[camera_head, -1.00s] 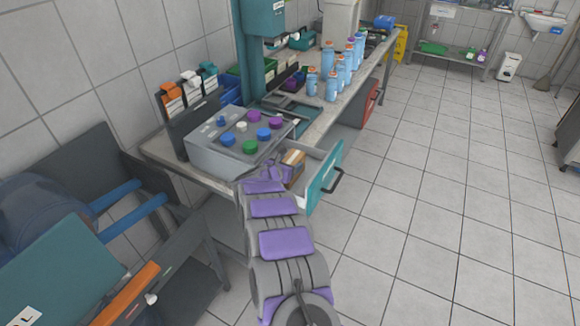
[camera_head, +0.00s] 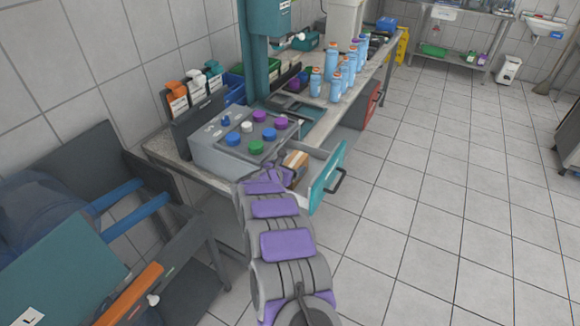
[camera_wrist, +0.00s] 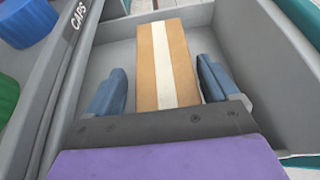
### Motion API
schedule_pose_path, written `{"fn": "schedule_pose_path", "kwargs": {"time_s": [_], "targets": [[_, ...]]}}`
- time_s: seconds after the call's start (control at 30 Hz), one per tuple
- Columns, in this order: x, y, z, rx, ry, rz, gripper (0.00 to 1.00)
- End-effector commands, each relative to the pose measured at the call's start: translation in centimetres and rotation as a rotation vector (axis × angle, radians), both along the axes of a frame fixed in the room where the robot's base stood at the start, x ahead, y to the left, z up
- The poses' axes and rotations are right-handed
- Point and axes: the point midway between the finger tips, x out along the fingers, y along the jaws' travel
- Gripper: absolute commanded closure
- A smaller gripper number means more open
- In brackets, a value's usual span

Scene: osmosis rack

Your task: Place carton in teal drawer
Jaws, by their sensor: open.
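The carton (camera_wrist: 166,62) is a brown box with a white stripe, seen in the wrist view inside the drawer between my fingers. In the head view the carton (camera_head: 294,161) shows past the end of my arm, within the pulled-out drawer. The teal drawer (camera_head: 328,178) has a teal front with a dark handle and pale grey walls; its inner wall (camera_wrist: 118,55) shows in the wrist view. My gripper (camera_wrist: 163,92) is open, with one blue finger on each side of the carton and visible gaps. The carton's near end is hidden behind my gripper.
A grey box with coloured caps (camera_head: 245,137) sits on the bench left of the drawer. Blue bottles (camera_head: 333,66) stand farther back. A rack with blue rails (camera_head: 135,208) is at the left. The tiled floor to the right is clear.

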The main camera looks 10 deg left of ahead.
Motion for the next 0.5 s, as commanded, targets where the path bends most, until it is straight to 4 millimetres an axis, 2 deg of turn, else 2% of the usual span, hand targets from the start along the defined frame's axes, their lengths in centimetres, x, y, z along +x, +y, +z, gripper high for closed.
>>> {"fn": "schedule_pose_path", "kwargs": {"time_s": [0.5], "targets": [[-7.6, 3.1, 3.4, 0.001, 0.003, 0.008, 0.08]]}}
